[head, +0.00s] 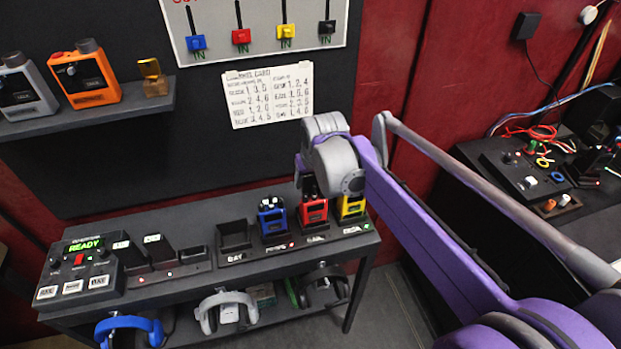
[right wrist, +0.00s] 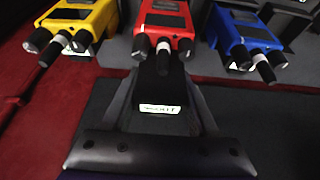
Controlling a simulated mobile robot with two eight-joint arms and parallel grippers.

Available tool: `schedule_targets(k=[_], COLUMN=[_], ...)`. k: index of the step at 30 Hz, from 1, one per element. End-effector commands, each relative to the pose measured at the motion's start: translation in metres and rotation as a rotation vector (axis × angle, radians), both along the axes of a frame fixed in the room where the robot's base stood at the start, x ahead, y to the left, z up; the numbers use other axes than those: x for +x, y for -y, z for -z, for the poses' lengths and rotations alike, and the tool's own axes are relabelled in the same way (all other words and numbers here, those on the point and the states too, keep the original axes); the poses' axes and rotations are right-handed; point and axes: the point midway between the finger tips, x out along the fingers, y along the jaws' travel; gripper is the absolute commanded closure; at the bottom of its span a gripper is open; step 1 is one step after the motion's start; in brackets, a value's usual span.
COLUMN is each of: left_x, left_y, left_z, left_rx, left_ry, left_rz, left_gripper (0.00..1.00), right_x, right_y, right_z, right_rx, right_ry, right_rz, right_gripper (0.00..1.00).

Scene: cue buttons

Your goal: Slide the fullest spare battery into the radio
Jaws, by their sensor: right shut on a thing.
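My right gripper (right wrist: 160,85) is shut on a black battery (right wrist: 160,95), which has a small lit label on its end. In the right wrist view the battery is in front of the red radio (right wrist: 163,18); I cannot tell whether they touch. In the head view my right arm's wrist hides the gripper and battery, above the red radio (head: 313,210). The blue radio (head: 271,216) and yellow radio (head: 351,208) stand on either side. My left gripper is not in view.
A console with a green READY display (head: 86,245) is at the bench's left end. An empty black bay (head: 234,236) is beside the blue radio. Headphones (head: 228,306) hang below. A shelf (head: 90,112) holds an orange and a grey device.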

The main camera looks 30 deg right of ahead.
Motion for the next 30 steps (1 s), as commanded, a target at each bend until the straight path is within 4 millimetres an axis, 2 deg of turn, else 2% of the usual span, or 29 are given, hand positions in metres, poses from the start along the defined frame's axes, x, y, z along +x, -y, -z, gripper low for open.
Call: schedule_targets(k=[14,30], left_x=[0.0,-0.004], left_y=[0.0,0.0], left_z=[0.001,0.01], left_rx=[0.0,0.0], left_ry=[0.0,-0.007], left_rz=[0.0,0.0], left_gripper=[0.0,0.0], right_x=[0.0,0.0], right_y=[0.0,0.0], right_z=[0.001,0.014], right_rx=[0.0,0.0], right_ry=[0.0,0.0], right_rz=[0.0,0.0], right_gripper=[1.0,1.0])
